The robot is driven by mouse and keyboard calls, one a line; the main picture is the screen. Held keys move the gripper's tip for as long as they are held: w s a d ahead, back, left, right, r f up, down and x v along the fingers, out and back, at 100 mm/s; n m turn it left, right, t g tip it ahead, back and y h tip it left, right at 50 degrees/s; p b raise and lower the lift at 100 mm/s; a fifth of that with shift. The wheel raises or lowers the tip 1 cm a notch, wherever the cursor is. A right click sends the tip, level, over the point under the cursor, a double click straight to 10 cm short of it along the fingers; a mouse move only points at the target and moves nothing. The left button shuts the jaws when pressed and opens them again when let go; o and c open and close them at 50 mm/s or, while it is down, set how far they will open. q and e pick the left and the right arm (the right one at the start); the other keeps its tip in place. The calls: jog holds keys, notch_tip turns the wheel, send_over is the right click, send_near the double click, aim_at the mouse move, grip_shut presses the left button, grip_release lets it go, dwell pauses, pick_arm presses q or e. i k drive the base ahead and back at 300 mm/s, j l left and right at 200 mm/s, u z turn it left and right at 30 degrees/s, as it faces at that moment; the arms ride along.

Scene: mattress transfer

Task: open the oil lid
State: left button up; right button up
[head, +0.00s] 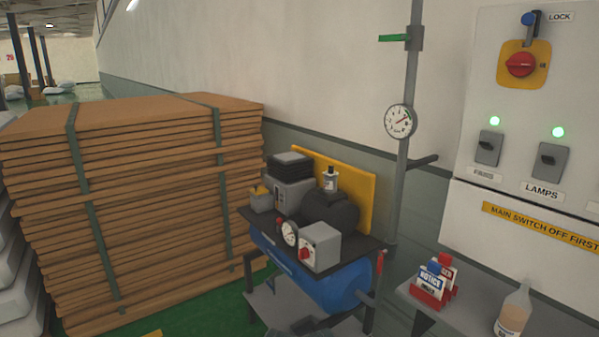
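A blue air compressor (335,287) stands on a dark frame in the lower middle of the head view. On top of its black rounded housing (331,212) is a small clear cup with a dark cap (330,180); it stands upright and the cap appears to be on. I cannot tell whether this is the oil lid. Neither of my grippers is in view.
A grey shelf (464,312) at lower right carries a red holder with notice cards (433,280). Strapped brown boards (140,190) fill the left. A vertical pipe with a gauge (400,121) and a wall switch panel (520,105) stand behind. Green floor shows between boards and compressor.

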aim_at(257, 190)
jog(key=z, duration=0.3)
jog(key=i+j+z, duration=0.15)
jog(key=j+z, duration=0.15)
jog(key=j, duration=0.15)
jog(key=j+z, duration=0.3)
jog(key=j, duration=0.15)
jog(key=i+j+z, duration=0.15)
jog(key=j, duration=1.55)
jog(key=i+j+z, duration=0.2)
jog(key=j, duration=1.55)
jog(key=k+l, duration=0.05)
jog(key=k, duration=0.05)
